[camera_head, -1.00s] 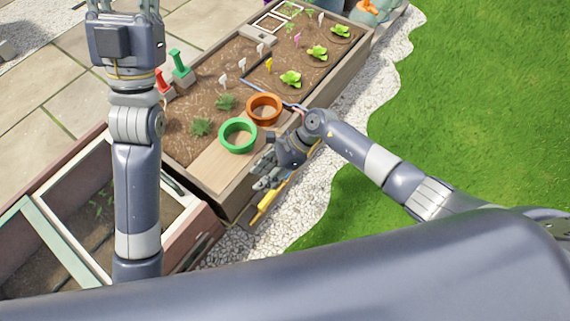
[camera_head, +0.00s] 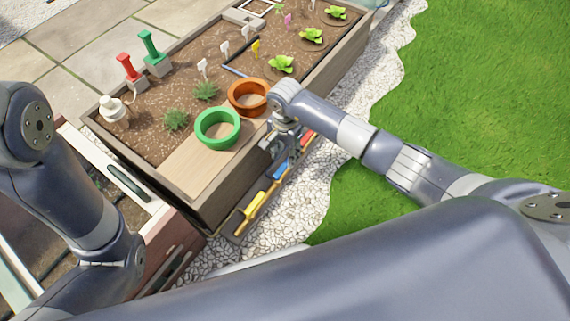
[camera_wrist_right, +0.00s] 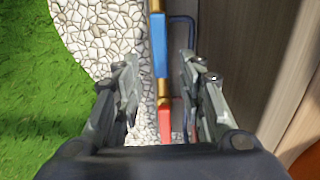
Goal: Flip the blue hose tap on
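A blue bar (camera_head: 281,170), which appears to be the blue hose tap's handle, sits low along the planter's right side, between a yellow bar (camera_head: 253,201) and a red one (camera_head: 308,138). My right gripper (camera_head: 272,156) points down beside the planter wall, close to the blue bar. In the right wrist view the gripper (camera_wrist_right: 160,90) is open, with its fingers apart and nothing held. The blue bar (camera_wrist_right: 159,45) lies beyond the gap, with brass-coloured ends, and the red bar (camera_wrist_right: 165,120) shows between the fingers. My left gripper is out of view; only its arm shows.
The wooden planter (camera_head: 228,187) holds soil, plants and labels. A green ring (camera_head: 218,140) and an orange ring pot (camera_head: 232,100) stand near its right front. Red (camera_head: 128,68) and green (camera_head: 149,45) handled objects stand on the left edge. Gravel (camera_head: 325,180) and grass lie right.

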